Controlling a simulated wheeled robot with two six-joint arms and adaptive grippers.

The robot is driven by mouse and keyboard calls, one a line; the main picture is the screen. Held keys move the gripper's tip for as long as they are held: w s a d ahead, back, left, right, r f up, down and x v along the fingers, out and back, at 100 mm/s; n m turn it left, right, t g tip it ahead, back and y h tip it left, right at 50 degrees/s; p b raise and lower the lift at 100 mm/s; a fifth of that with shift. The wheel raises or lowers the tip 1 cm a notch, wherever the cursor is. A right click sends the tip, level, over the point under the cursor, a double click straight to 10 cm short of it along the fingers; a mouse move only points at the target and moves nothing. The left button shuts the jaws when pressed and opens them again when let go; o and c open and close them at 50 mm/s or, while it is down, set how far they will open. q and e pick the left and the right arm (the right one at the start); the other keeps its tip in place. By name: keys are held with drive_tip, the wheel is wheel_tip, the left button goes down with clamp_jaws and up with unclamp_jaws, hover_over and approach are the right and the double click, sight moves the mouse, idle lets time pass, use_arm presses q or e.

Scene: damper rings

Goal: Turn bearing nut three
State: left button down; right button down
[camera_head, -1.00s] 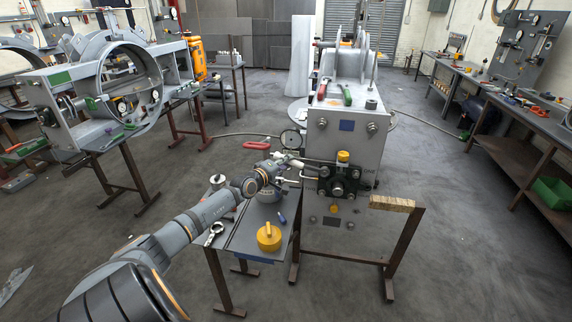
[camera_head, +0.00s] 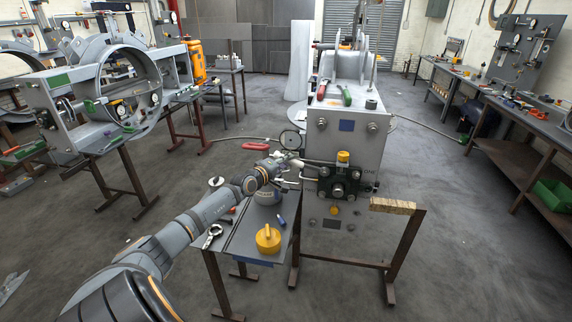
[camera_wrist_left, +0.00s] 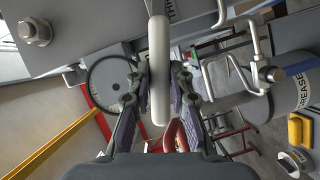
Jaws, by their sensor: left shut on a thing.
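My left gripper (camera_head: 290,158) is at the left side of the grey machine housing (camera_head: 347,146). In the left wrist view its fingers (camera_wrist_left: 160,88) are closed on both sides of a pale round handle (camera_wrist_left: 158,55), which stands upright in that picture. In the head view the handle is too small to tell apart from the gripper. Hex nuts show on the housing front, one at upper left (camera_head: 323,123) and one at upper right (camera_head: 372,127). A large nut shows in the left wrist view (camera_wrist_left: 34,31). I cannot tell which is number three. My right gripper is not in view.
A round gauge (camera_head: 291,140) stands close to my left gripper. A black block (camera_head: 340,182) with a yellow cap (camera_head: 343,157) is on the housing front. A small side table (camera_head: 235,243) holds a yellow pot (camera_head: 268,238) and a spanner (camera_head: 212,236).

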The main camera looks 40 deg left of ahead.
use_arm(q)
drive_tip(key=shift+r, duration=0.1)
drive_tip(key=c, duration=1.1)
unclamp_jaws()
drive_tip(key=c, duration=0.4)
drive_tip(key=f+n+b, duration=0.1)
drive_tip(key=b, duration=0.2)
drive_tip(key=f+n+t+b, duration=0.1)
drive_tip(key=f+b, duration=0.1)
drive_tip(key=b, duration=0.2)
drive_tip(key=f+b, duration=0.1)
drive_tip(key=b, duration=0.3)
drive_tip(key=shift+s+a+f+n+t, duration=0.15)
drive_tip(key=shift+a+f+n+t, duration=0.1)
drive_tip(key=shift+n+t, duration=0.15)
